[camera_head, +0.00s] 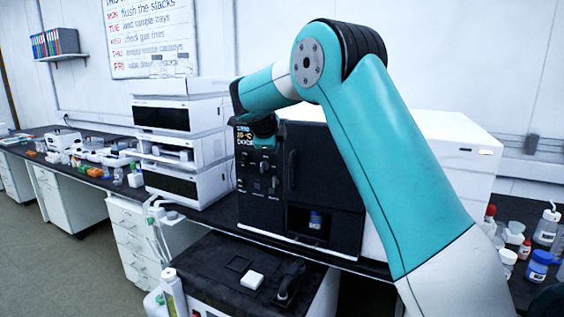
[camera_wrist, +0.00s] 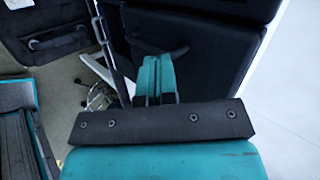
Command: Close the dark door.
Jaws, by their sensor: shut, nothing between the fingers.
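The dark door (camera_head: 327,170) is the black front of a white instrument in the head view, with an upright handle (camera_head: 291,170) at its left side. A recess low in this front holds a small blue-labelled item (camera_head: 315,219). My arm covers the door's upper right, and I cannot tell whether it stands ajar. My gripper (camera_head: 263,142) is in front of the control panel, left of the handle. In the wrist view its teal fingers (camera_wrist: 155,75) are together and empty, in front of a dark panel (camera_wrist: 205,60). I cannot tell whether they touch it.
The control panel (camera_head: 257,178) has knobs and a lit display. A white stacked instrument (camera_head: 180,148) stands to its left. Bottles (camera_head: 538,264) crowd the bench at right.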

